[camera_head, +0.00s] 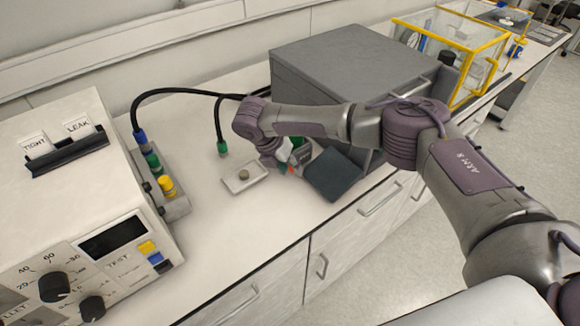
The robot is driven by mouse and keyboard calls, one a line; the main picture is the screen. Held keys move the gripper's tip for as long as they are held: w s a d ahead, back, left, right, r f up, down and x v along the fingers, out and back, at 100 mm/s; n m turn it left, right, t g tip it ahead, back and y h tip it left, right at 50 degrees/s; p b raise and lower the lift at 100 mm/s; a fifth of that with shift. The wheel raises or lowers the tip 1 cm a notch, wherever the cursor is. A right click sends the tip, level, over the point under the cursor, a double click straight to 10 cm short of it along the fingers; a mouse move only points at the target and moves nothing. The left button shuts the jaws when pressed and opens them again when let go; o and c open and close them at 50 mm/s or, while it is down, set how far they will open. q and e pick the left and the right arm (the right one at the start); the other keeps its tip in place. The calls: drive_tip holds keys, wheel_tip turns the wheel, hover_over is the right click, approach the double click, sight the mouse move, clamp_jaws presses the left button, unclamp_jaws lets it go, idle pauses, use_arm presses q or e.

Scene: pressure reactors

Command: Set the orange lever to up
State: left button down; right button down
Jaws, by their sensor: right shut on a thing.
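My right gripper (283,165) reaches down beside the front of the grey box and is shut, with its fingers mostly hidden behind my wrist. A small orange-red bit, apparently the orange lever (291,170), shows right at the fingertips. Most of the lever is covered, so I cannot tell whether it points up or down. My left gripper is not in view.
The big grey box (350,65) stands behind my right arm, with a dark flap (333,174) open at its front. A small pale plate with a knob (244,175) lies left of the gripper. A white instrument (60,190) with dials fills the left. Cables (180,91) run behind.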

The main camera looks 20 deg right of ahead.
drive_tip(key=shift+w+d+r, duration=0.15)
drive_tip(key=shift+w+r, duration=0.35)
drive_tip(key=shift+w, duration=0.1)
drive_tip(key=c, duration=1)
unclamp_jaws()
drive_tip(key=shift+o, duration=1.3)
drive_tip(key=shift+w+f, duration=0.1)
drive_tip(key=shift+o, duration=0.6)
drive_tip(key=shift+w+f, duration=0.2)
drive_tip(key=shift+f, duration=0.2)
drive_tip(key=shift+s+r, duration=0.2)
drive_tip(key=shift+r, duration=0.15)
drive_tip(key=v, duration=1.1)
drive_tip(key=shift+r, duration=0.2)
drive_tip(key=shift+f, duration=0.1)
